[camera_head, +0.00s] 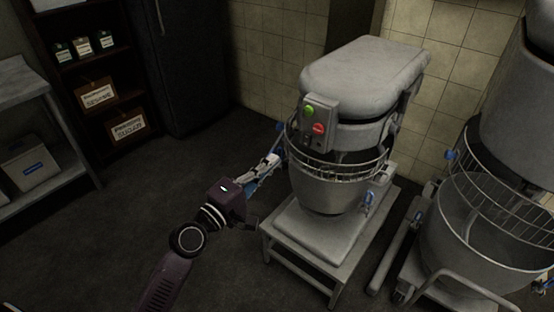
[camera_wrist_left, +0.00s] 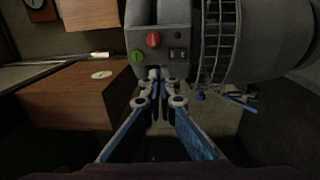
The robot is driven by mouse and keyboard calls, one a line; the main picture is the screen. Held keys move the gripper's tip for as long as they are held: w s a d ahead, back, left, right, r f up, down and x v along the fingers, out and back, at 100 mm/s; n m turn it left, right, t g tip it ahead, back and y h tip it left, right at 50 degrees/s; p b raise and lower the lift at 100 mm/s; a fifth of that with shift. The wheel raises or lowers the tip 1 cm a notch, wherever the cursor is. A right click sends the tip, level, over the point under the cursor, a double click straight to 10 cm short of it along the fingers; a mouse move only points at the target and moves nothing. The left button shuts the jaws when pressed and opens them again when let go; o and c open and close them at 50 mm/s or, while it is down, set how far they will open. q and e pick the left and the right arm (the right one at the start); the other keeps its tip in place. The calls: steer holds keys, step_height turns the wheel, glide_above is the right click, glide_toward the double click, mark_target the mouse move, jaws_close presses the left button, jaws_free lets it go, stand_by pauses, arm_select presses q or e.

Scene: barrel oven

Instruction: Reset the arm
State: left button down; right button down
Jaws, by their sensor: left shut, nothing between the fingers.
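My left arm comes in from the lower left in the head view. My left gripper (camera_head: 270,162) is shut and empty, just left of the grey mixer (camera_head: 365,80) and its bowl (camera_head: 318,185). In the left wrist view the two blue-sided fingers of the gripper (camera_wrist_left: 155,76) meet at their tips, below the mixer's control panel with its red button (camera_wrist_left: 152,40) and green button (camera_wrist_left: 136,57). I cannot tell whether the fingertips touch the mixer. My right gripper is in neither view.
The mixer stands on a low metal stand (camera_head: 310,250), with a wire guard (camera_head: 340,165) around its bowl. A larger mixer (camera_head: 515,110) is at the right. A shelf (camera_head: 25,75) with a white bin (camera_head: 28,165) stands at the left. Dark floor (camera_head: 130,215) is clear between.

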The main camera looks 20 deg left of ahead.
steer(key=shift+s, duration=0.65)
